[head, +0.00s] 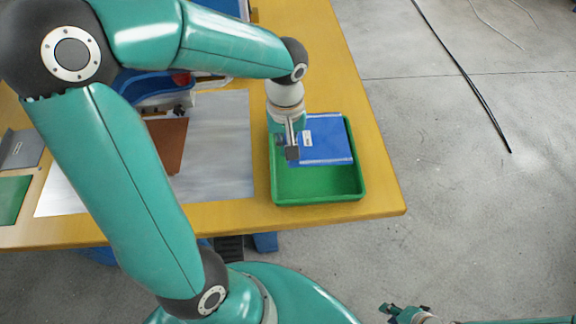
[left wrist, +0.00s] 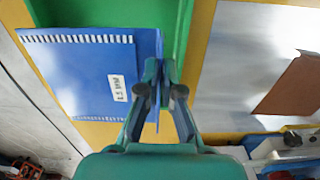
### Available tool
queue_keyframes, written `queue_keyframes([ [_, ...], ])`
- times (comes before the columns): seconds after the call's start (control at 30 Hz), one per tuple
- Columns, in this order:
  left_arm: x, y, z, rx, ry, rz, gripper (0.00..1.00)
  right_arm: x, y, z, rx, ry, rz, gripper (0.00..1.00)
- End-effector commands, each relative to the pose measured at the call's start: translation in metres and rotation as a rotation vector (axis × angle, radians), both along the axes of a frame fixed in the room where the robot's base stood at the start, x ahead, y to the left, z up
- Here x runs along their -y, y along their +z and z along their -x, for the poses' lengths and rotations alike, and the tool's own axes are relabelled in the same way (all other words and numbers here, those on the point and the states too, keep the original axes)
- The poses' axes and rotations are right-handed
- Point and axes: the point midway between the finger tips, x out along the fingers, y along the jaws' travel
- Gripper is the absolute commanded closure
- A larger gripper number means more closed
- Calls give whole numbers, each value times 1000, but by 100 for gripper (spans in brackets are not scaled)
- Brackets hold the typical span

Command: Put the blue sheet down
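The blue sheet (head: 325,138) has a white label and a bent-up edge. In the left wrist view the sheet (left wrist: 85,75) covers part of the rim of the green tray (head: 318,186), so it appears held above it. My left gripper (head: 291,150) is at the sheet's left edge in the head view. In the left wrist view its fingers (left wrist: 160,75) are closed on the bent edge. The gap under the sheet is hidden. My right gripper (head: 391,312) is low at the bottom right of the head view, empty, with its fingers apart.
The tray stands on the yellow table (head: 383,190) near its right corner. Left of it a grey metal plate (head: 225,150) bears a brown sheet (head: 168,143). A green sheet (head: 12,198) lies at the far left. A blue bin is partly hidden behind my left arm.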

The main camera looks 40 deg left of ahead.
Motion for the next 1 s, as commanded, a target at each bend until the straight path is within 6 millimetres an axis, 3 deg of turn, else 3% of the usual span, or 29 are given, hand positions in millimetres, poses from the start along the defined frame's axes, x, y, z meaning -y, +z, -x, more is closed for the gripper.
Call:
queue_keyframes([
  [0.03, 1, -16, 1, -7, -2, 2, 100, 0, -3, 0, 0, 0, 0, 69],
  [0.2, 2, -47, 0, -3, -6, 2, 100, 0, -6, 0, 0, 0, 0, 69],
  [0.43, 2, -63, -1, -1, -6, 0, 100, 0, -7, 0, 1, 0, 0, 69],
  [0.63, 2, -92, -1, -3, -8, 1, 100, 0, -12, 0, 1, 0, 0, 69],
  [1.0, 2, -100, -2, 2, -7, 1, 100, 0, -13, 0, 1, 0, 0, 69],
])
